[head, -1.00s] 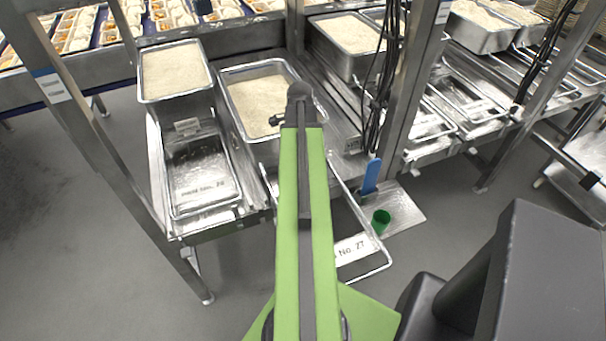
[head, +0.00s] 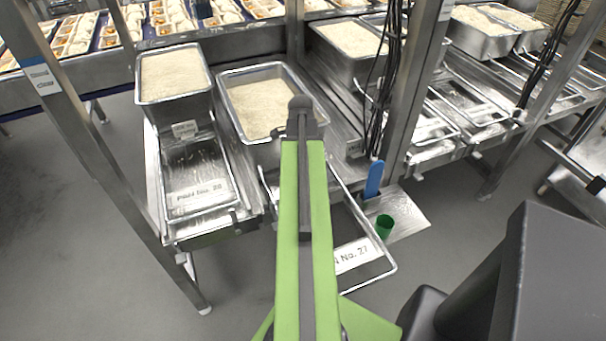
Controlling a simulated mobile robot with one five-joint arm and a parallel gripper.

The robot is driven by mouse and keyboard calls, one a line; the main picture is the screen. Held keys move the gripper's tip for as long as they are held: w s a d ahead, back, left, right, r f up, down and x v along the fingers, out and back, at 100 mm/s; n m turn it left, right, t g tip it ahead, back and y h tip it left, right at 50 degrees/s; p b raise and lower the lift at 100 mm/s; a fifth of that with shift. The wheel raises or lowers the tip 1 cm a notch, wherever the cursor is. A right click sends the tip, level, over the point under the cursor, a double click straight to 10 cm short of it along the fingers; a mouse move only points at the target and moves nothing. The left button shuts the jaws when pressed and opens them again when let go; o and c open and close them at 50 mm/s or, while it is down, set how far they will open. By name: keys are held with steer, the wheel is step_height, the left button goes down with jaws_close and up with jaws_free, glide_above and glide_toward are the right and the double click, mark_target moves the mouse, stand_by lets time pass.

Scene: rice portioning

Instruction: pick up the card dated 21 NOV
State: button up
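No date can be read in this view, so I cannot tell which card says 21 NOV. A small pale card (head: 185,128) stands at the front of the left rice pan (head: 172,97); its print is too small to read. Another small label (head: 354,147) is on the rail right of the middle rice pan (head: 236,116), also unreadable. My green arm reaches forward over the middle pan and hides part of it. My gripper is not visible, and I see nothing held.
A blue-handled tool (head: 374,178) and a green cup (head: 384,226) are by a metal plate (head: 416,229). Steel posts (head: 92,152) flank the pans. The floor at left is clear.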

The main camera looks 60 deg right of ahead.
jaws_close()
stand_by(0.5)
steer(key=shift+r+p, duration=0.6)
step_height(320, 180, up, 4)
steer(key=p, duration=0.4)
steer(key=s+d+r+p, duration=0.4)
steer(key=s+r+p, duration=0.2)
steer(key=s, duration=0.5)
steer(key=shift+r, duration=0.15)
